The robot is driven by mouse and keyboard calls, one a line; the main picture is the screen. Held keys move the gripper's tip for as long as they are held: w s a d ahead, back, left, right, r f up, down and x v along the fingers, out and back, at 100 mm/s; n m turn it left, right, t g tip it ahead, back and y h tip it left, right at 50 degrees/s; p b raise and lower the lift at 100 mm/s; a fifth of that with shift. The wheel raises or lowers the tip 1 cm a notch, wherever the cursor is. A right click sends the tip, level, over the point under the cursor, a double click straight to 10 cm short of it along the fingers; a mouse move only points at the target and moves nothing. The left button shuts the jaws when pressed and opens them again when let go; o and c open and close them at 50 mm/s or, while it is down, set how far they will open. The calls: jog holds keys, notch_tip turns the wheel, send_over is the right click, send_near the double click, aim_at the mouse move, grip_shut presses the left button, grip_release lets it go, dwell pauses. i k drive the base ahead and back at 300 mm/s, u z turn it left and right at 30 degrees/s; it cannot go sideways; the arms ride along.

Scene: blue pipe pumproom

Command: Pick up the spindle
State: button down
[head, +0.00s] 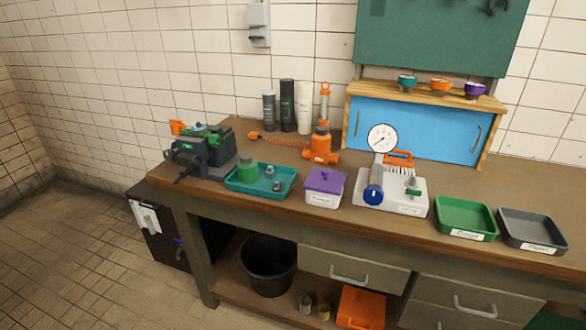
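I cannot pick out the spindle for certain at this size. The teal tray (240,187) on the left half of the workbench holds a green round part (247,171) and small grey metal parts (276,180), any of which may be or hide it. A bench vise (205,153) stands to the left of the tray, with green and orange pieces at its top. An orange valve-like body (320,147) with an upright orange and clear piece stands behind the tray. My gripper is not in view.
The workbench (450,165) also carries a purple-lidded box (325,187), a white gauge stand (395,205), a green tray (465,217) and a grey tray (533,229). Bottles (287,105) and a blue cabinet (415,130) stand behind. A black bucket (267,265) is below. Tiled floor at left is clear.

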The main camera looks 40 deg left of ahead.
aim_at(270, 174)
jog(key=z, duration=0.75)
jog(key=i, duration=0.15)
jog(key=u, duration=2.6)
jog(key=k, duration=0.85)
jog(key=u, duration=0.2)
jog(key=i, duration=1.4)
jog(key=u, duration=0.15)
